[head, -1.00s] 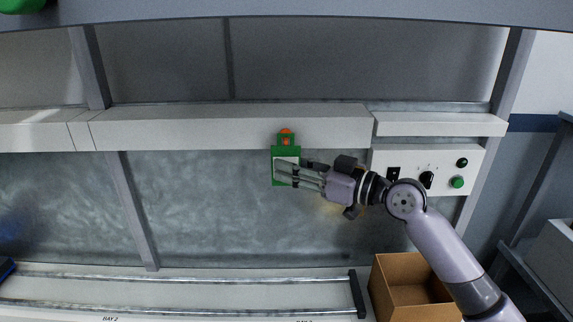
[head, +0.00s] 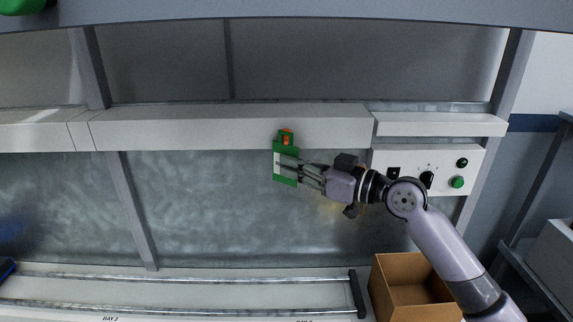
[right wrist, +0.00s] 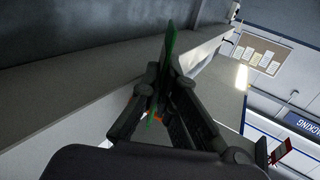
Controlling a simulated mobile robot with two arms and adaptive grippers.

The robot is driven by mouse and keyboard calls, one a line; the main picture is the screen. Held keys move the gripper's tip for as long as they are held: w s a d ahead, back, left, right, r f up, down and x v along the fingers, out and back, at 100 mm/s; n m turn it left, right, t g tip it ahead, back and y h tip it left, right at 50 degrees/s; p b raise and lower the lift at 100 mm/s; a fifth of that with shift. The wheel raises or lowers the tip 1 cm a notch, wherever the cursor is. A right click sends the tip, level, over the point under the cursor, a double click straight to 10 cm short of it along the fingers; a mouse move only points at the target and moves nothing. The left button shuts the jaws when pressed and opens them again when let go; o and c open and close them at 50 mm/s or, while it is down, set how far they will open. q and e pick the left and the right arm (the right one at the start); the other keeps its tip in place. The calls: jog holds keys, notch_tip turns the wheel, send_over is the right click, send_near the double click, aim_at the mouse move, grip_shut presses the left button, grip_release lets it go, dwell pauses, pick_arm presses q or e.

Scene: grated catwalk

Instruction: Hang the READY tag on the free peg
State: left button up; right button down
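The READY tag (head: 279,175) is a green card with a pale panel and a narrow tab on top; its lettering is not readable. It stands slanted below the white rail, its tab over an orange peg (head: 287,139). I cannot tell whether the peg passes through the tab. My right gripper (head: 292,170) comes from the right and is closed on the tag's right part. In the right wrist view the tag (right wrist: 171,42) shows nearly edge-on between the two fingers (right wrist: 165,85), with some orange behind it. My left gripper is not in view.
The white rail (head: 200,130) runs across the back wall. A control box (head: 445,160) with a knob and green buttons sits right of the gripper. An open cardboard box (head: 410,283) stands below. A railed shelf (head: 180,292) lies at lower left. The wall left of the tag is clear.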

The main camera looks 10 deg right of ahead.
jog(key=shift+r, duration=0.2)
jog(key=shift+s, duration=0.25)
jog(key=shift+s+a, duration=0.15)
jog(key=shift+s, duration=0.45)
jog(key=shift+s+r+p, duration=0.1)
jog(key=shift+s+p, duration=0.05)
jog(key=shift+p, duration=0.15)
jog(key=shift+s+a+r+p, duration=0.1)
jog(key=shift+s+r+p, duration=0.15)
jog(key=shift+s, duration=0.2)
jog(key=shift+s+a+r+p, duration=0.15)
jog(key=shift+s+p, duration=0.1)
jog(key=shift+s, duration=0.15)
jog(key=shift+s, duration=0.2)
dwell(0.4)
jog(key=shift+s+a+p, duration=0.2)
jog(key=shift+s+p, duration=0.15)
jog(key=shift+s, duration=0.65)
jog(key=shift+s+a+p, duration=0.2)
jog(key=shift+s+p, duration=0.1)
jog(key=shift+s, duration=0.7)
